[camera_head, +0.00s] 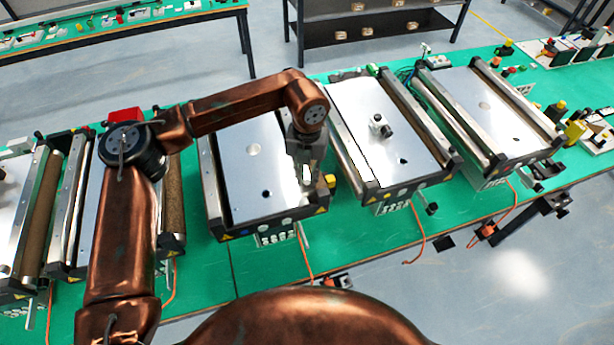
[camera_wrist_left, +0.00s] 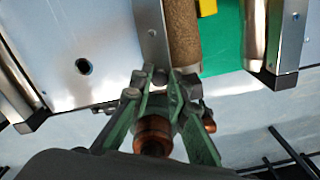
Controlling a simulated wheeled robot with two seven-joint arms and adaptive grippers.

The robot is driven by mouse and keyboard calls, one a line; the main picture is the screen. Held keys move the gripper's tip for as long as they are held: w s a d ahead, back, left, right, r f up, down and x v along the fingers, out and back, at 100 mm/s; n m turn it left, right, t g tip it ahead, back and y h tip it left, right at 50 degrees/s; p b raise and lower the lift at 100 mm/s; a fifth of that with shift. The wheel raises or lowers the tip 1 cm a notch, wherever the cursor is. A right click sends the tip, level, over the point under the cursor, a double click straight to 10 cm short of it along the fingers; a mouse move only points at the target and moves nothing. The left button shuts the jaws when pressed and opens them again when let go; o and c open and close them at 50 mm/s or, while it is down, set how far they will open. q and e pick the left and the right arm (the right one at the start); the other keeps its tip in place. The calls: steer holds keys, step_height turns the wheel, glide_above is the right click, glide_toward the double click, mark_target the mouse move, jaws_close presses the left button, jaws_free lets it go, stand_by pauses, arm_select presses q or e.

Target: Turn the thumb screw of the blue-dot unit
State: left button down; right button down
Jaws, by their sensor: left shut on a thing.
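My left gripper (camera_head: 305,174) points down at the front right corner of the middle conveyor unit (camera_head: 232,165), which has a silver plate top. The wrist view shows its green fingers (camera_wrist_left: 159,77) closed at the front end of the metal side rail (camera_wrist_left: 152,35), beside a brown roller (camera_wrist_left: 183,35). They are shut on a small part there, taken as the thumb screw, mostly hidden by the fingertips. Small round dots mark the unit's front face; one looks bluish (camera_head: 287,221), but it is too small to be sure. My right gripper is not in view.
Another conveyor unit (camera_head: 370,135) with a small grey fixture (camera_head: 380,126) on top stands close on the right. A yellow block (camera_head: 330,181) sits between the two. More units stand farther left and right on the green table (camera_head: 350,240). Orange cables hang over its front edge.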

mark_target(307, 181)
arm_select(q)
steer(key=c, duration=1.8)
jaws_free()
steer(key=shift+c, duration=0.2)
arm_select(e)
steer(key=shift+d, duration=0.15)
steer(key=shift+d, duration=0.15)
arm_select(q)
step_height(307, 181, up, 12)
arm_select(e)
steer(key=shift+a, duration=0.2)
arm_select(q)
steer(key=shift+r, duration=0.15)
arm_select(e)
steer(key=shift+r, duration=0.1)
